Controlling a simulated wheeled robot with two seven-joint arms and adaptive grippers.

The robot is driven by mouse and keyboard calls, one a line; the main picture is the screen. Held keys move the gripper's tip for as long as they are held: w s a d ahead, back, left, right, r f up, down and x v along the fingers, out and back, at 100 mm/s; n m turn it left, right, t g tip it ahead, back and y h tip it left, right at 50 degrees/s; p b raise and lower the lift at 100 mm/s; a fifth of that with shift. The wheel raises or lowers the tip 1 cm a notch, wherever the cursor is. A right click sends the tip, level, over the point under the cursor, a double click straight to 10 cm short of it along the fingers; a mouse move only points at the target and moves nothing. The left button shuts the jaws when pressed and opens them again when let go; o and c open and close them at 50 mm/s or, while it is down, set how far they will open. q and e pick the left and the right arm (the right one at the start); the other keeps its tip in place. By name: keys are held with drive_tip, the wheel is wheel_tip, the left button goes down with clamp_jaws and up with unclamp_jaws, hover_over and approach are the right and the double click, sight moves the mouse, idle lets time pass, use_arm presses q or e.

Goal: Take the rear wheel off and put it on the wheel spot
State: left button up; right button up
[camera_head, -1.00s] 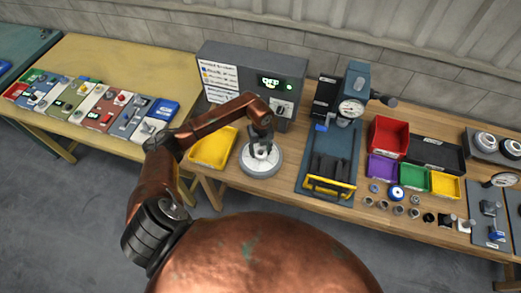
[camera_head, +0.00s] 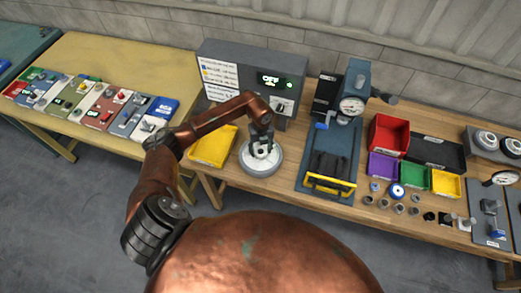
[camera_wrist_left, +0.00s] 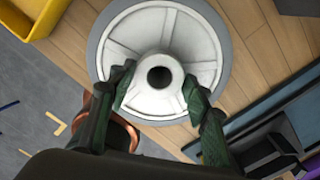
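A round white spoked disc (camera_wrist_left: 160,35) with a grey rim lies flat on the wooden bench; it also shows in the head view (camera_head: 262,166). Its raised white hub has a dark central hole. I cannot tell if this is the rear wheel or a round stand. My left gripper (camera_wrist_left: 160,88) is right over it, one finger on each side of the hub; it also shows in the head view (camera_head: 262,146). The fingertips are very near the hub; whether they press on it is unclear. My right gripper is out of view. I cannot make out the wheel spot.
A yellow tray (camera_head: 212,147) stands just left of the disc, and a grey control box (camera_head: 250,72) behind it. A blue press (camera_head: 330,150) stands to the right. Further right are a red bin (camera_head: 388,136), smaller bins and several loose parts. Panels lie on the left table (camera_head: 110,55).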

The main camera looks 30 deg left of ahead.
use_arm(q)
drive_tip(key=o, duration=0.4)
drive_tip(key=shift+c, duration=0.2)
drive_tip(key=shift+f, duration=0.1)
drive_tip(key=shift+s, duration=0.15)
